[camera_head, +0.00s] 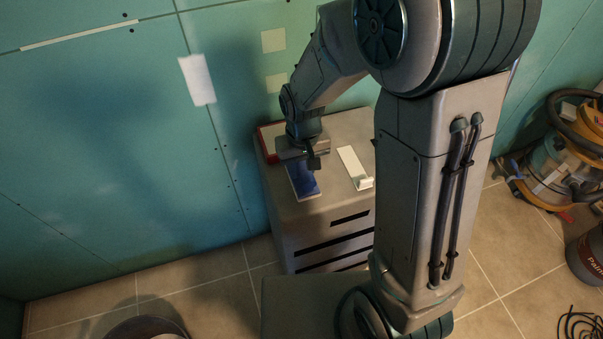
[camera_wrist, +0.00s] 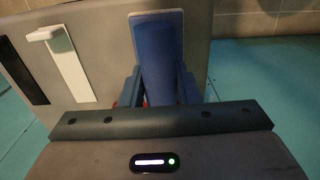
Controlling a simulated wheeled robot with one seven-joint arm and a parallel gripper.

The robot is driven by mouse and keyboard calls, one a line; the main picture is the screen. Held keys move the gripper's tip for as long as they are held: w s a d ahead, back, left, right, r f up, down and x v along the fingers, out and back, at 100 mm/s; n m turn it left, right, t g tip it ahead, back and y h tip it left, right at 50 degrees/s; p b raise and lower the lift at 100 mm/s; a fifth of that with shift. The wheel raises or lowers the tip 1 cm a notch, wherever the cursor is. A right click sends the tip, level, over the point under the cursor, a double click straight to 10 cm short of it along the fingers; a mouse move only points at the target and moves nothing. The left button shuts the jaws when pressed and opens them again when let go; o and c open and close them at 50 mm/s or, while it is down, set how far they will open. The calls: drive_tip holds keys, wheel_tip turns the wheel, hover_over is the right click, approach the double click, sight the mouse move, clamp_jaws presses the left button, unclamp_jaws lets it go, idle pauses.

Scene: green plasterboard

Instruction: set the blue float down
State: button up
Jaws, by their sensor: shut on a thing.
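The blue float (camera_head: 303,181) is at the left part of the grey cabinet's top (camera_head: 325,196), under my gripper (camera_head: 314,162). In the wrist view the float (camera_wrist: 160,62) is a flat blue plate with a rounded blue handle running along it. My gripper (camera_wrist: 160,97) is shut on the float, with a finger on each side of the handle. The float looks flat over the cabinet top. I cannot tell whether its plate touches the surface.
A white strip-like tool with a small block at one end (camera_head: 351,166) lies to the right of the float. A red-edged item (camera_head: 266,144) is at the cabinet's back left. A green wall stands close behind. A yellow vacuum (camera_head: 560,160) and a bucket are at the far right.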

sight(302, 163)
drive_tip(key=shift+w+a+f, duration=0.1)
drive_tip(key=shift+a, duration=0.05)
drive_tip(key=shift+f, duration=2)
drive_tip(key=o, duration=0.9)
wheel_tip(302, 163, up, 12)
drive_tip(key=shift+f, duration=0.1)
drive_tip(key=shift+r, duration=0.25)
drive_tip(key=s+d+r+m+t, duration=0.1)
drive_tip(key=s+d+r, duration=0.1)
drive_tip(key=s+d, duration=0.1)
drive_tip(key=s+d+r+m+t, duration=0.1)
drive_tip(key=s+d+r, duration=0.2)
drive_tip(key=s+d, duration=0.1)
drive_tip(key=s+d+r+m+t, duration=0.1)
drive_tip(key=s+d+r, duration=0.2)
drive_tip(key=s+d, duration=0.1)
drive_tip(key=shift+s+d+r, duration=0.1)
drive_tip(key=shift+s+d, duration=0.15)
drive_tip(key=shift+d, duration=0.6)
